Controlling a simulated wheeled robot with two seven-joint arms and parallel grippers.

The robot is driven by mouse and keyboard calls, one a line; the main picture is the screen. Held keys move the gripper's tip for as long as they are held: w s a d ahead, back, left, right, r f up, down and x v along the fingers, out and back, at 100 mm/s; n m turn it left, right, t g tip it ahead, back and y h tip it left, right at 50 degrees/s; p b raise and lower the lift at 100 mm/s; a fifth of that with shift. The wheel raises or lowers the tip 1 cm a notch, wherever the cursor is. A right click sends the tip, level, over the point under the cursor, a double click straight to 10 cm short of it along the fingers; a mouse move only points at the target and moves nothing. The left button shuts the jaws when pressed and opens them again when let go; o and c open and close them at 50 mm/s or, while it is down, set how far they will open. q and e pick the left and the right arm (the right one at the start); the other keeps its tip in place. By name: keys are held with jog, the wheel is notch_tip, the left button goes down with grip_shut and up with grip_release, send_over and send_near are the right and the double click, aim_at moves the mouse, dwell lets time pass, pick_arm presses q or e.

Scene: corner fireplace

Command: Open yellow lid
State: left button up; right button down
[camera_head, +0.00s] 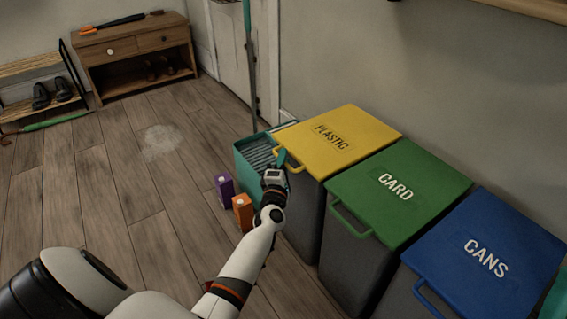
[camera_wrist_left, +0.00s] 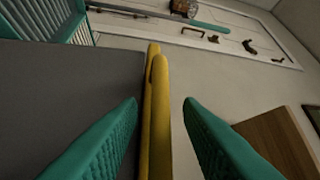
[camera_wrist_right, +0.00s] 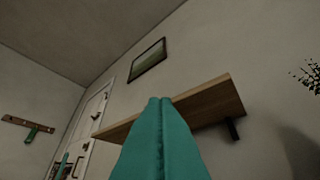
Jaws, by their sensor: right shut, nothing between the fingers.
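The yellow lid (camera_head: 355,136), marked PLASTIC, lies flat and closed on a dark grey bin (camera_head: 309,215) in the head view. A yellow handle (camera_head: 296,168) sticks out from its front left edge. My left gripper (camera_head: 281,160) is at this handle. In the left wrist view its teal fingers (camera_wrist_left: 160,110) are open, one on each side of the yellow lid and handle edge (camera_wrist_left: 158,120), with a gap on both sides. My right gripper (camera_wrist_right: 160,102) is shut and empty in the right wrist view, with a wall shelf behind it.
A green CARD lid (camera_head: 398,190) and a blue CANS lid (camera_head: 487,258) sit to the right. A teal crate (camera_head: 252,165) stands left of the yellow-lidded bin. Purple (camera_head: 224,187) and orange (camera_head: 242,212) cartons stand on the floor. A wooden shelf (camera_wrist_right: 210,100) juts from the wall.

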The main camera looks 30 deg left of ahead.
pick_arm(q)
jog(key=shift+w, duration=0.1)
grip_shut()
dwell(0.3)
